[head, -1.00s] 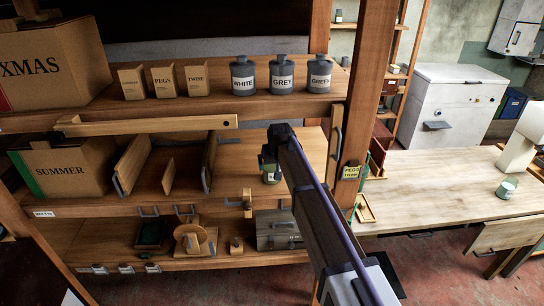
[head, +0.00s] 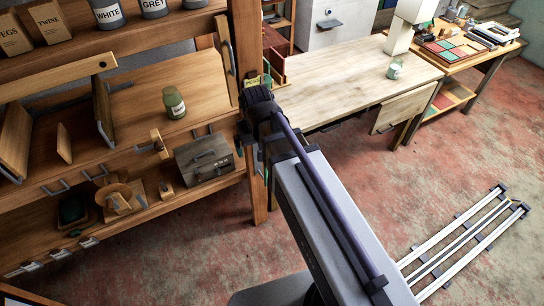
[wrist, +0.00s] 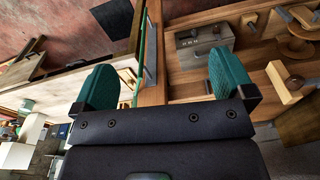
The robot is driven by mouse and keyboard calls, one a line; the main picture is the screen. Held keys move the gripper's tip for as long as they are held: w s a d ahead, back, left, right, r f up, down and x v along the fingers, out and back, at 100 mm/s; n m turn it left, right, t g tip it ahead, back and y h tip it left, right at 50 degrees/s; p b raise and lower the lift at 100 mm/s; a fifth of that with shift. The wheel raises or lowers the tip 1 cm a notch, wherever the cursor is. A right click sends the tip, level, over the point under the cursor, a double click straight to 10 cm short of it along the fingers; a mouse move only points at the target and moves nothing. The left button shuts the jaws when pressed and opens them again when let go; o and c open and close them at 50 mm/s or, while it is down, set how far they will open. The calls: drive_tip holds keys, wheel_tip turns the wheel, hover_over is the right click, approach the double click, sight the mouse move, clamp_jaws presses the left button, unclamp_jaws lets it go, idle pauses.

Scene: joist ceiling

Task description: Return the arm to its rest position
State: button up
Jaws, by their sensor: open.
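My gripper shows in the wrist view (wrist: 163,88) with its two green finger pads spread wide and nothing between them. In the head view my arm reaches up from the lower right, and its end is beside the wooden shelf post, with the fingers hidden behind the wrist. A green-lidded jar (head: 174,103) stands upright on the middle shelf (head: 140,110), to the left of my arm's end and apart from it.
A grey toolbox (head: 205,160) sits on the lower shelf. A pale workbench (head: 350,85) with another jar (head: 394,68) stands right of the post. Rails (head: 465,245) lie on the red floor, which is largely clear at right.

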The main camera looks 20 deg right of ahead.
drive_tip(key=s+d+g, duration=0.1)
drive_tip(key=s+d, duration=0.2)
drive_tip(key=s, duration=0.4)
drive_tip(key=shift+s+d+m, duration=0.15)
drive_tip(key=shift+s+m, duration=0.05)
drive_tip(key=shift+m, duration=0.2)
drive_tip(key=shift+f+b, duration=0.75)
drive_tip(key=shift+f, duration=0.1)
